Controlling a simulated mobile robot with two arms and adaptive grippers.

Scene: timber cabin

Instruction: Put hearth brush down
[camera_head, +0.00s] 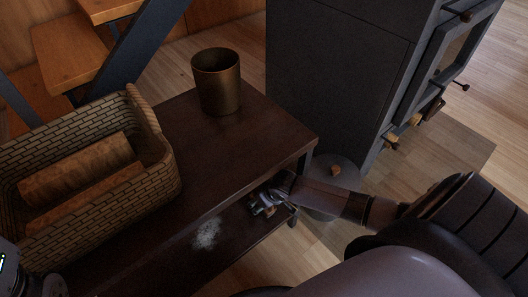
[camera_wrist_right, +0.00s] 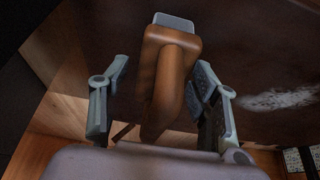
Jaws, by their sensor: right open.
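The hearth brush (camera_wrist_right: 172,75), with a brown wooden body and a pale grey end, shows in the right wrist view against a dark surface. My right gripper (camera_wrist_right: 162,72) is open around it, one finger on each side. A gap shows at the left finger; the right finger is close, and I cannot tell if it touches. In the head view my right gripper (camera_head: 264,203) is at the lower shelf (camera_head: 248,232) of a dark table, under the top's front edge. The brush cannot be made out there.
The table top (camera_head: 235,145) bears a brass-coloured pot (camera_head: 217,85) and a woven basket (camera_head: 110,205) with logs. A pale ash patch (camera_head: 207,233) lies on the lower shelf, left of my gripper. A dark stove (camera_head: 330,75) and a lidded grey container (camera_head: 336,180) stand to the right.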

